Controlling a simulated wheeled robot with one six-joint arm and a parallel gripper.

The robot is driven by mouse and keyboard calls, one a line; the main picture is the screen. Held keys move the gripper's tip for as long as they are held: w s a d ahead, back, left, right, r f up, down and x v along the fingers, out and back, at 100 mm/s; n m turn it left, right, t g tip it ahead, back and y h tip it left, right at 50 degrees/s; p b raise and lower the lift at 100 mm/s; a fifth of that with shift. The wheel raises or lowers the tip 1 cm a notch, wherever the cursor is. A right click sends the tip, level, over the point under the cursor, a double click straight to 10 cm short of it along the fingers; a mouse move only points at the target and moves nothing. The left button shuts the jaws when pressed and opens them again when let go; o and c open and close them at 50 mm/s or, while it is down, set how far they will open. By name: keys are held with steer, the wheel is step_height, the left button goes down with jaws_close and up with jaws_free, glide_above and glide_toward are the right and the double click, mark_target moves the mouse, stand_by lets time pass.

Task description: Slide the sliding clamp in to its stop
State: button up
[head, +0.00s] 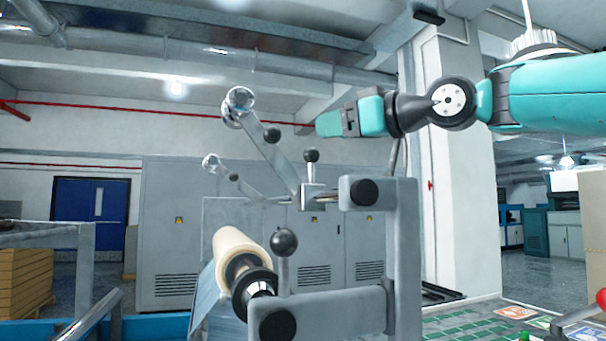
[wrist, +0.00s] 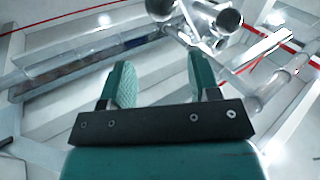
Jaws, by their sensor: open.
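My gripper (head: 328,124) is at the upper middle of the head view, its fingers pointing left. In the wrist view its two teal fingers (wrist: 160,82) stand apart with nothing between them. A small grey block with an upright black ball knob (head: 312,192) sits on the upper rod, left of the frame's upper bracket. A second ball-topped lever (head: 284,268) stands by the lower shaft, in front of the cream roll (head: 240,250). I cannot tell for certain which is the sliding clamp. In the picture, my gripper is above the upper knob and apart from both.
Angled arms carry shiny rollers (head: 239,100) left of my gripper; round metal ends (wrist: 228,18) also show at the top of the wrist view. The grey upright frame (head: 407,245) stands below my arm. Grey cabinets (head: 172,225) and a white pillar (head: 455,190) are behind.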

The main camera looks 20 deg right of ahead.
mark_target(318, 154)
step_height(318, 154, down, 4)
steer(key=b, duration=0.3)
steer(key=shift+f, duration=0.25)
steer(key=p+x, duration=0.2)
steer(key=x, duration=0.4)
steer(key=shift+w+a+r, duration=0.15)
steer(key=shift+w+a, duration=0.05)
steer(key=shift+a, duration=0.05)
steer(key=shift+w+a, duration=0.25)
steer(key=shift+w, duration=0.15)
steer(key=shift+c, duration=0.4)
jaws_close()
